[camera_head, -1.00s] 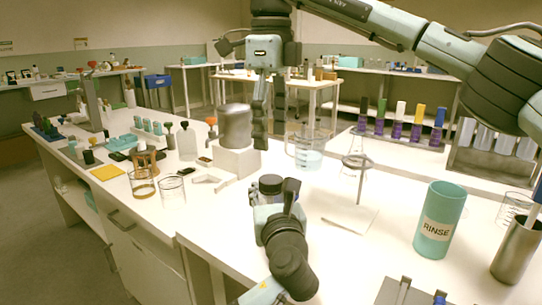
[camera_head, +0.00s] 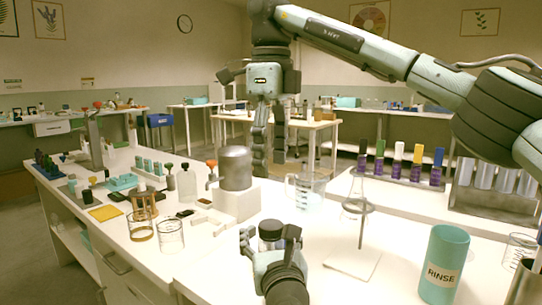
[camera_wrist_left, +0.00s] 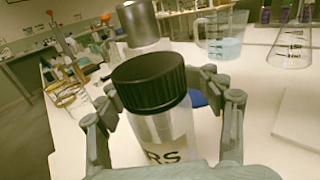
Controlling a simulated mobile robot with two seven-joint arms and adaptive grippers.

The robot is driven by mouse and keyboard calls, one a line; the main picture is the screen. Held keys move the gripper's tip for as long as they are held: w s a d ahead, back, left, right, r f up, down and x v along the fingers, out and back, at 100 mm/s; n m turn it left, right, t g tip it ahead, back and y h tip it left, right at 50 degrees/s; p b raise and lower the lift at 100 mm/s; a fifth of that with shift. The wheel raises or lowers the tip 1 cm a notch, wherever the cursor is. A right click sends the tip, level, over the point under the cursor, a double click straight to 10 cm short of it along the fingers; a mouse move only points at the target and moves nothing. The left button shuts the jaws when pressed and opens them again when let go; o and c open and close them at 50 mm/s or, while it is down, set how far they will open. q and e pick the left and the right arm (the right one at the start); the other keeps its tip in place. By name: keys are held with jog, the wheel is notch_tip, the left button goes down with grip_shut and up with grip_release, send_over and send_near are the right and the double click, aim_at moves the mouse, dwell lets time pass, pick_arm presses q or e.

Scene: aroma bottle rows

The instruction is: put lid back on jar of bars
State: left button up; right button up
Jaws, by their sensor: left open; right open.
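The jar of bars (camera_wrist_left: 168,135) is clear with a pale label, of which only "RS" shows, and stands upright on the white bench. A black ribbed lid (camera_wrist_left: 150,80) is on its top; I cannot tell if it is fully seated. The lid also shows in the head view (camera_head: 270,230). My left gripper (camera_wrist_left: 160,88) is open, with one finger on each side of the jar; I cannot tell if they touch it. It also shows in the head view (camera_head: 269,243). My right gripper (camera_head: 269,160) is open and empty, pointing down, above and beyond the jar.
A metal cylinder on a white block (camera_head: 236,203) stands behind the jar, left of a beaker (camera_head: 307,192). A ring stand (camera_head: 352,263) and a green RINSE cup (camera_head: 442,265) are to the right. Glass beakers (camera_head: 170,236) stand left.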

pick_arm(q)
jog(key=s, duration=0.4)
jog(key=s+d, duration=0.1)
jog(key=s, duration=0.3)
jog(key=s+d, duration=0.1)
jog(key=s, duration=0.2)
jog(key=shift+s, duration=0.4)
jog(key=shift+s, duration=0.1)
